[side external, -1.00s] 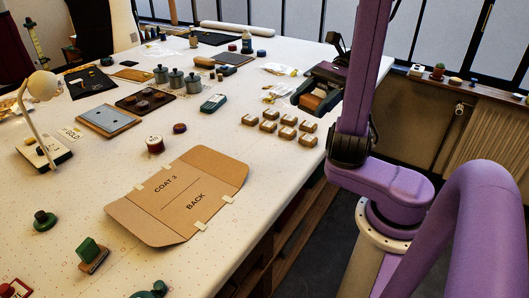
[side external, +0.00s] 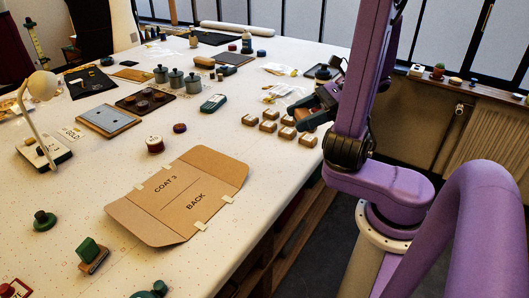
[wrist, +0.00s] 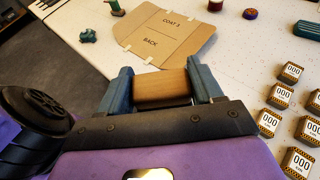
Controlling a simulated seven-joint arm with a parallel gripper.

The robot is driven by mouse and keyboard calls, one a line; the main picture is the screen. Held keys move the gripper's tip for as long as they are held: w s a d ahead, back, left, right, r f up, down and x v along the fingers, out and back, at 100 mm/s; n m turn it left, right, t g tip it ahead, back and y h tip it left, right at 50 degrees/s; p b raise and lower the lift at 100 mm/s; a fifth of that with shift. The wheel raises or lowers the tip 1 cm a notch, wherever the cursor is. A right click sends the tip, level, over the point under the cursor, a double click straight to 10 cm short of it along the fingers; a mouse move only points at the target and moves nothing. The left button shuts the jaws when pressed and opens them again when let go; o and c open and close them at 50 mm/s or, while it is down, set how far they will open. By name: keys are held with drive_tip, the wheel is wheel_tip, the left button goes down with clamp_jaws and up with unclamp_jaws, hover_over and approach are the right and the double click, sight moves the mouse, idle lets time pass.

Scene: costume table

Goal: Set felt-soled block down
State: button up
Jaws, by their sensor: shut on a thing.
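My gripper (side external: 308,108) is near the table's right edge, just above and right of the small labelled boxes in the side view. In the wrist view, my gripper (wrist: 164,80) is shut on a plain wooden block (wrist: 162,88), held crosswise between the two blue-grey fingers. The block's underside is hidden, so its felt sole does not show. The side view shows little of the block behind the fingers. The block appears to be held above the white tabletop (side external: 270,180); the exact gap cannot be told.
Several small labelled boxes (side external: 268,127) stand close to my gripper. A folded cardboard sheet (side external: 176,190) marked COAT 3 BACK lies toward the front. A green block on a wooden base (side external: 91,256) stands at front left. Bare tabletop lies between the sheet and the boxes.

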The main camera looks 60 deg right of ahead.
drive_tip(key=shift+w+f, duration=0.1)
drive_tip(key=shift+f, duration=1.4)
drive_tip(key=shift+w+d+f, duration=1.1)
drive_tip(key=shift+w+f, duration=0.9)
drive_tip(key=shift+w, duration=2.3)
hover_over(263, 152)
wheel_tip(263, 152, down, 6)
drive_tip(key=shift+r, duration=0.1)
drive_tip(key=shift+f, duration=1.55)
drive_tip(key=shift+f, duration=0.15)
drive_tip(key=o, duration=1.1)
drive_tip(key=shift+c, duration=0.2)
